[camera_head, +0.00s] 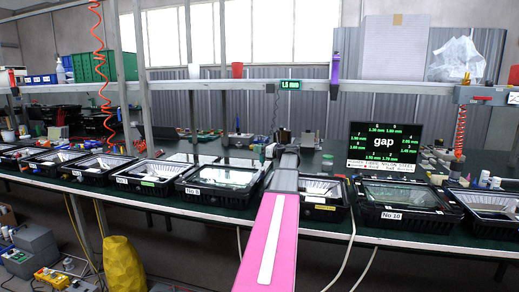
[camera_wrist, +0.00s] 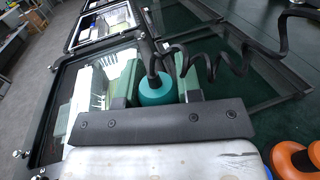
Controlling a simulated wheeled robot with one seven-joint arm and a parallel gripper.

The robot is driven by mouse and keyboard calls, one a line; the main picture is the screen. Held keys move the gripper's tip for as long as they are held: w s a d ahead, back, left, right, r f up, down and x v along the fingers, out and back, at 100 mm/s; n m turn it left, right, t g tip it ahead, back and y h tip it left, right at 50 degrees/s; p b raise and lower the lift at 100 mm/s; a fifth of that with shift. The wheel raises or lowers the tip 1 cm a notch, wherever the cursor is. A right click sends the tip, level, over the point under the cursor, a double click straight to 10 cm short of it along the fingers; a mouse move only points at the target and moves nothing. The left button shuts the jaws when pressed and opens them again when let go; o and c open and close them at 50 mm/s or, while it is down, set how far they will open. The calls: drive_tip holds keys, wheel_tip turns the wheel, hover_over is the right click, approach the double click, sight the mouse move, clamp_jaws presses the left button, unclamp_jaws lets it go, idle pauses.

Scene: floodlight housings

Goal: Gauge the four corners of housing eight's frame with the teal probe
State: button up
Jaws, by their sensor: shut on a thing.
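My gripper (camera_wrist: 157,82) is shut on the teal probe (camera_wrist: 158,90), held between its two green fingers in the wrist view. A black coiled cable runs from the probe to the right. A dark-framed housing with a glass pane (camera_wrist: 45,142) lies below and left of the fingers; its label does not show there. The probe's tip is hidden, so I cannot tell whether it touches the frame. In the head view, housing eight (camera_head: 218,188), labelled "No 8", lies on the bench just left of my arm. The gripper end (camera_head: 287,152) is small there.
More housings line the bench on both sides, including housing ten (camera_head: 405,200). A monitor (camera_head: 385,150) shows "gap" with several millimetre readings. A small green display (camera_head: 290,86) hangs from the shelf.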

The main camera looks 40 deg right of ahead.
drive_tip(key=shift+f, duration=0.7)
idle(1.4)
wheel_tip(320, 180, up, 6)
idle(0.9)
idle(1.1)
